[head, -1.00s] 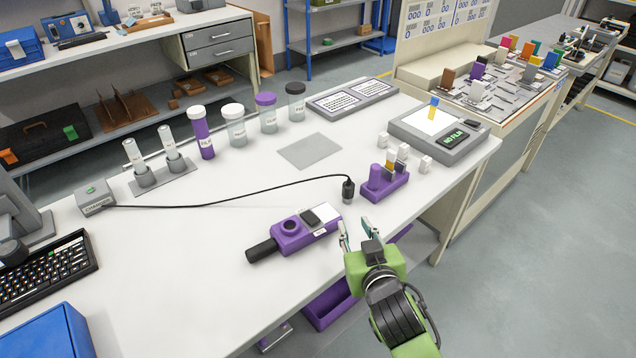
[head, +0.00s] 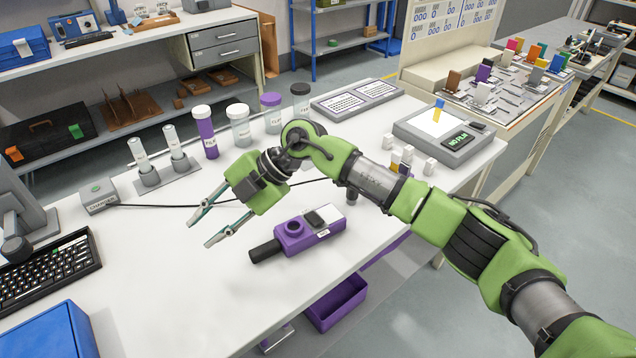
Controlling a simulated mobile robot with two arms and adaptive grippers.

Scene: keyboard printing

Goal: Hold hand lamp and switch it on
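The hand lamp, a purple body with a black handle (head: 296,236), lies on the white table near its front edge. Its handle end points to the lower left, and a dark panel and a round purple ring show on its top. My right gripper (head: 207,232) is open and empty above the table, to the left of the lamp and apart from it. Its two thin fingers point to the lower left. My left gripper is not in view.
A charger box (head: 99,200) with a black cable lies at the left, near tubes in a grey rack (head: 166,179). Several film jars stand behind. My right arm covers part of the purple stand. A keyboard (head: 45,273) and blue box (head: 48,335) are at the left front. The table between is clear.

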